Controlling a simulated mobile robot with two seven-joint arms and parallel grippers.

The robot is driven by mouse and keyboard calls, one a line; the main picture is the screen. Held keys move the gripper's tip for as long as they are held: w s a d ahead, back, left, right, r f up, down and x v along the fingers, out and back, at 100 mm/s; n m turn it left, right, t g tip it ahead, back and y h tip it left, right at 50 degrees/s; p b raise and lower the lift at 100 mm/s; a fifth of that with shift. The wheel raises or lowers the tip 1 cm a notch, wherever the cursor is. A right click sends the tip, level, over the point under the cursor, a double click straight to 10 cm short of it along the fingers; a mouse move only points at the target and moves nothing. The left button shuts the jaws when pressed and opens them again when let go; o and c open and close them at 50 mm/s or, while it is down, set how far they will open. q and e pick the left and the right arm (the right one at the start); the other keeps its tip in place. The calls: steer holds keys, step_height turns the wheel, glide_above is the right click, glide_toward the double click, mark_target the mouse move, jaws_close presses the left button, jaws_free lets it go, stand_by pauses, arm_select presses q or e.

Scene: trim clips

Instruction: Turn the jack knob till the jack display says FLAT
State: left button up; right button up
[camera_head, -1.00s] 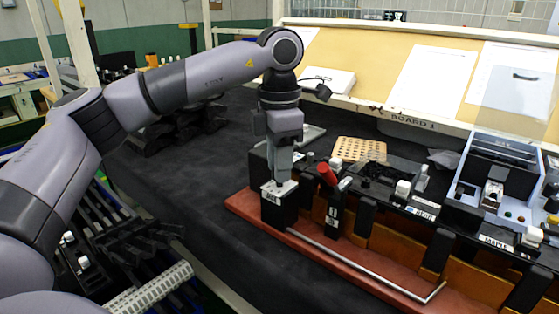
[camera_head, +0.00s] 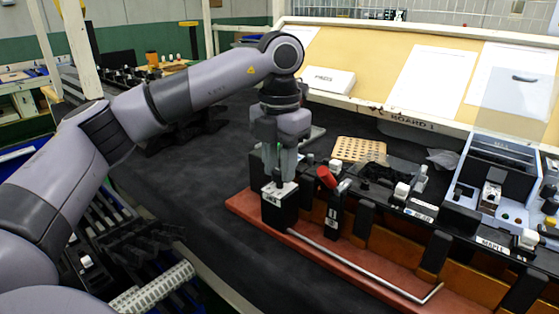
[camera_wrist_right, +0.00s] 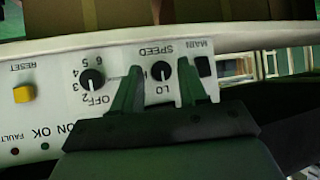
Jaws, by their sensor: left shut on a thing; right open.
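The jack is a dark box (camera_head: 279,215) with a pale top, standing at the left end of the red-brown base. My left gripper (camera_head: 279,178) points straight down at its top, and its fingers are shut on the small dark jack knob (camera_head: 278,173), which they partly hide. The jack display is too small to read in the head view. My right gripper (camera_wrist_right: 160,92) shows in the right wrist view, open with green fingers in front of an upside-down control panel, apart from each other and with nothing held between them.
The control panel (camera_wrist_right: 60,65) has black knobs, a yellow reset button (camera_wrist_right: 24,93) and small lamps. Right of the jack are a red-handled lever (camera_head: 328,178), a long metal rod (camera_head: 360,265) and a perforated tan board (camera_head: 358,149).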

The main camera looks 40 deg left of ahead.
mark_target(280, 171)
arm_select(q)
steer(key=shift+r+n, duration=0.1)
steer(key=shift+n, duration=0.9)
steer(key=shift+w, duration=0.1)
steer(key=o, duration=1.1)
steer(key=shift+c, duration=0.2)
step_height(280, 171, up, 7)
steer(key=shift+r+p, duration=0.1)
steer(key=shift+p, duration=0.55)
